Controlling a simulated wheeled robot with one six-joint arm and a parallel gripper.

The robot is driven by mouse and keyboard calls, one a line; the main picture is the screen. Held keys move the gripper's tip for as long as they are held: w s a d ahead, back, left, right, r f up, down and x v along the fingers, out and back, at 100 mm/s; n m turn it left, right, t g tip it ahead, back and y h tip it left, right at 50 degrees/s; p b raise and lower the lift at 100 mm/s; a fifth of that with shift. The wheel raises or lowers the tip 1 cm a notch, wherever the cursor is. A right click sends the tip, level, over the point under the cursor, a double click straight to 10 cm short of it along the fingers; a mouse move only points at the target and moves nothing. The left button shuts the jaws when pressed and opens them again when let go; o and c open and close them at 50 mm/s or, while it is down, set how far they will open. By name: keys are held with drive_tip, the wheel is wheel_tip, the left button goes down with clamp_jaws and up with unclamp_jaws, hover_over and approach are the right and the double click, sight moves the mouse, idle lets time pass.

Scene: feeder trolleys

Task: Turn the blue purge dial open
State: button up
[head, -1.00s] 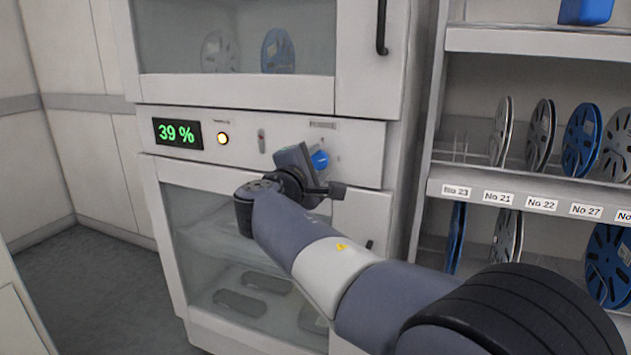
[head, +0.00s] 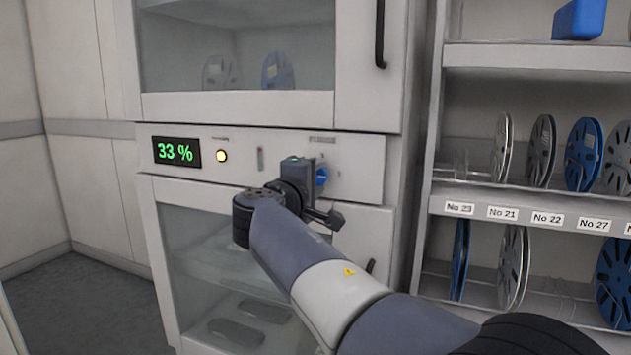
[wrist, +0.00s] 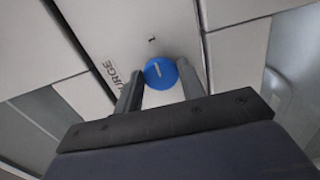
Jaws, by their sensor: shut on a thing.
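The blue purge dial (head: 321,176) is on the cabinet's control panel (head: 362,160), partly hidden behind my gripper in the head view. In the wrist view the dial (wrist: 160,73) shows as a round blue knob with a white pointer line, beside the partly visible word "PURGE". My gripper (wrist: 161,82) has one finger on each side of the dial and is shut on it. The display (head: 177,152) reads 33 % in green, and a lit amber lamp (head: 222,156) is to its right.
A glass door (head: 215,255) is below the panel and another glass compartment (head: 235,50) above it. A rack (head: 500,207) of numbered reels stands close on the right. Open floor (head: 80,300) shows at the lower left.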

drive_tip(key=o, duration=0.9)
drive_tip(key=shift+o, duration=0.2)
drive_tip(key=p+v, duration=0.1)
drive_tip(key=v, duration=0.9)
drive_tip(key=shift+s+p, duration=0.3)
drive_tip(key=shift+s, duration=0.1)
drive_tip(key=shift+w+a, duration=0.1)
drive_tip(key=shift+w, duration=0.05)
drive_tip(key=b+x, duration=0.1)
drive_tip(key=x, duration=0.9)
drive_tip(key=shift+w, duration=0.3)
drive_tip(key=shift+s, duration=0.15)
